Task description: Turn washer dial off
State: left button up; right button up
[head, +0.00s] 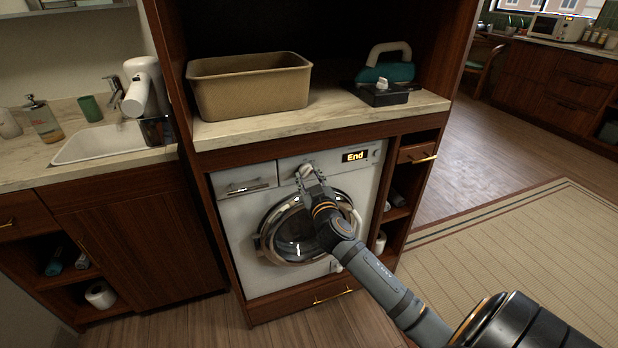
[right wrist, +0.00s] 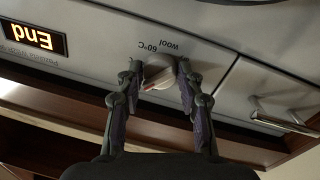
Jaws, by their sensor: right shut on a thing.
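The white washer (head: 230,215) is built into the wooden cabinet, with its round door closed. Its dial (head: 306,170) is a white knob on the control panel, left of a lit display (head: 355,156) reading "End". My right gripper (head: 310,180) is shut on the dial. In the right wrist view the panel appears upside down, and the fingers (right wrist: 160,80) grip the dial (right wrist: 158,70) from both sides. A reddish mark shows on the dial, with "60°C" and "wool" printed beside it. My left gripper is not in view.
On the counter above the washer stand a tan bin (head: 250,88) and a teal iron-like item (head: 385,74). A detergent drawer (head: 246,187) lies left of the dial. A sink (head: 100,145) is at the left. Open floor and a rug (head: 500,260) lie at the right.

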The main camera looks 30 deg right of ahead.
jog(key=n, duration=0.5)
jog(key=shift+d+n+t, duration=0.1)
jog(key=shift+n+t, duration=0.2)
jog(key=shift+n+p, duration=0.3)
jog(key=shift+n, duration=0.6)
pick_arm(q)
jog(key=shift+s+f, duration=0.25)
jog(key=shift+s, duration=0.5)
pick_arm(e)
jog(key=shift+n, duration=0.5)
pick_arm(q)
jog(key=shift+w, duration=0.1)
pick_arm(e)
jog(key=o, duration=1.2)
jog(key=shift+c, duration=0.2)
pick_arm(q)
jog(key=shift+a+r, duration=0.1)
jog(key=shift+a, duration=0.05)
pick_arm(e)
jog(key=shift+s, duration=0.1)
